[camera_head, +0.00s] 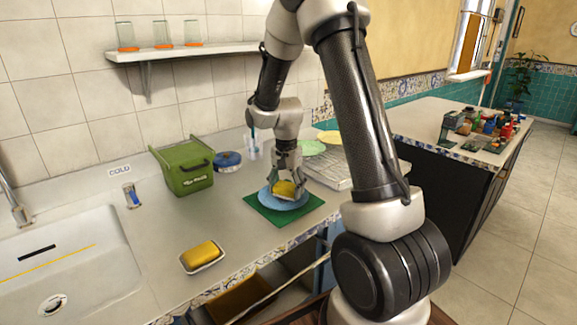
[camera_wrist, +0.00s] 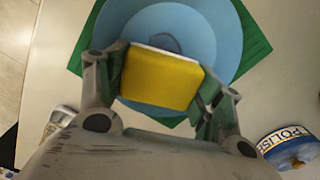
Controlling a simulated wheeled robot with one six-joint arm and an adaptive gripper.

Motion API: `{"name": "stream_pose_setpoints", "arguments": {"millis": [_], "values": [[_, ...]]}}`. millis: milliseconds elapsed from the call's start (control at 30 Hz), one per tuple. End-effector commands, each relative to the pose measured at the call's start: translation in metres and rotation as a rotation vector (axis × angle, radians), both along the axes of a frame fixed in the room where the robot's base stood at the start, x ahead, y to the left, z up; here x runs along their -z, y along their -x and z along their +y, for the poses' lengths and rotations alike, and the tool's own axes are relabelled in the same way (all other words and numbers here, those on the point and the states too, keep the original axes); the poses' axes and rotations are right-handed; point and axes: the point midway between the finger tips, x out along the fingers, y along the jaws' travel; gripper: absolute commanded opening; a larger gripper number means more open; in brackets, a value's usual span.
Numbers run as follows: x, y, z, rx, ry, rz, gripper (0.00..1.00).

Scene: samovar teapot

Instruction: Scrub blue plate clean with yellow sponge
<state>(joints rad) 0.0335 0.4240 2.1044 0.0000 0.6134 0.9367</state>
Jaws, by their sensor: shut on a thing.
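The blue plate (camera_head: 272,202) lies on a green mat (camera_head: 305,210) on the counter. A dark smudge shows near the plate's middle in the wrist view, partly hidden by the sponge. My gripper (camera_head: 286,186) is shut on a yellow sponge (camera_head: 285,191) and holds it over the plate; I cannot tell for sure whether the sponge touches it. In the wrist view the sponge (camera_wrist: 160,78) sits between both fingers and covers part of the plate (camera_wrist: 205,40).
A dish with a yellow block (camera_head: 200,254) stands near the front edge. A green bin (camera_head: 184,165) and a blue polish tin (camera_head: 227,161) stand left of the mat. A drying rack (camera_head: 328,170) and a green plate (camera_head: 311,148) lie behind right. The sink (camera_head: 75,270) is far left.

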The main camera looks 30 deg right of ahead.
Motion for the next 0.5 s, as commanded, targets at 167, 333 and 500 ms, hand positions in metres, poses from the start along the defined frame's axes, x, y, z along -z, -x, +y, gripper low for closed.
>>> {"name": "stream_pose_setpoints", "arguments": {"millis": [167, 333, 500], "values": [[0.005, 0.004, 0.008, 0.003, 0.0, 0.001, 0.44], [0.006, 0.007, 0.014, 0.008, 0.0, 0.0, 0.44], [0.004, 0.012, 0.021, 0.011, 0.0, 0.0, 0.44]]}}
